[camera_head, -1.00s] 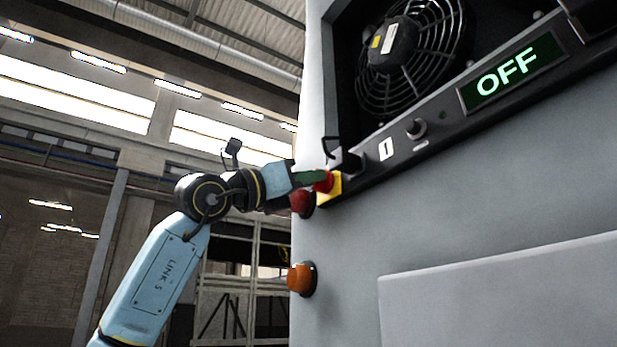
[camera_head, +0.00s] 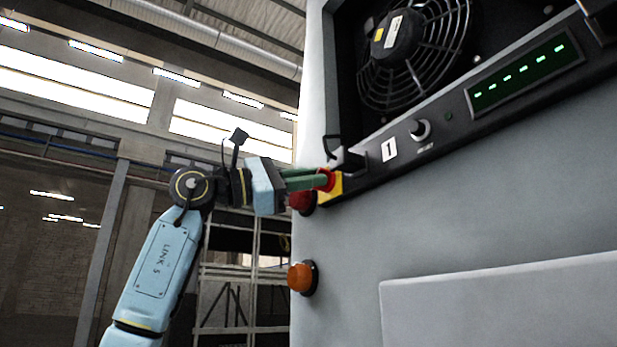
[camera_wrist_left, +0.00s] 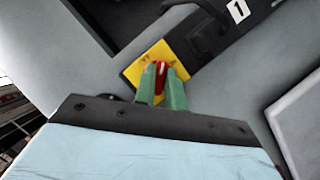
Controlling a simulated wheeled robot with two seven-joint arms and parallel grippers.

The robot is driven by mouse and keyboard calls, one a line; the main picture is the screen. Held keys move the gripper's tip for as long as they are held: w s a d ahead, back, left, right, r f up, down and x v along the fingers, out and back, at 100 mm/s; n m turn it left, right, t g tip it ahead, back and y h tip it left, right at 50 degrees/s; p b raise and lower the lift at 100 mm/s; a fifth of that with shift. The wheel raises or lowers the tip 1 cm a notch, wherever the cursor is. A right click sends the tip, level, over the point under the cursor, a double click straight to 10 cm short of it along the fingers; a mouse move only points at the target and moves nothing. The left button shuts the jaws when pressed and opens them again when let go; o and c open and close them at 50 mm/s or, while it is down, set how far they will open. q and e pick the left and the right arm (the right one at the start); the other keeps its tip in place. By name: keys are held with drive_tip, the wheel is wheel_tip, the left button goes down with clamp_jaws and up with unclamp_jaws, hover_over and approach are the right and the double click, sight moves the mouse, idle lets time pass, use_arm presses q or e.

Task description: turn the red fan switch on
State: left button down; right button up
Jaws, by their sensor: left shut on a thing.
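The red fan switch (camera_wrist_left: 161,73) has a white mark and sits on a yellow plate (camera_wrist_left: 137,69) at the lower left end of the cabinet's dark panel. In the wrist view my left gripper (camera_wrist_left: 163,86) has its green fingers on either side of the switch's red handle and is shut on it. In the head view the left gripper (camera_head: 318,180) reaches the switch from the left, and the fingers partly hide it. A green display (camera_head: 525,77) on the panel shows a row of dashes. The right gripper is not in view.
A fan (camera_head: 410,50) sits behind a guard above the panel. A small knob (camera_head: 420,130) and a label "1" (camera_head: 389,151) are on the panel. A dark red button (camera_head: 301,201) is just below the switch, and an orange button (camera_head: 301,278) is lower down.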

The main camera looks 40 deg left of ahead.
use_arm(q)
drive_tip(key=shift+r+m+g, duration=0.1)
drive_tip(key=shift+m+g, duration=0.7)
drive_tip(key=shift+m, duration=1.25)
drive_tip(key=shift+m+g, duration=0.8)
drive_tip(key=shift+m, duration=1.25)
drive_tip(key=c, duration=1.5)
unclamp_jaws()
drive_tip(key=shift+o, duration=0.2)
drive_tip(key=shift+a, duration=0.1)
drive_tip(key=v, duration=1.3)
drive_tip(key=shift+s+r, duration=0.15)
drive_tip(key=shift+s, duration=0.1)
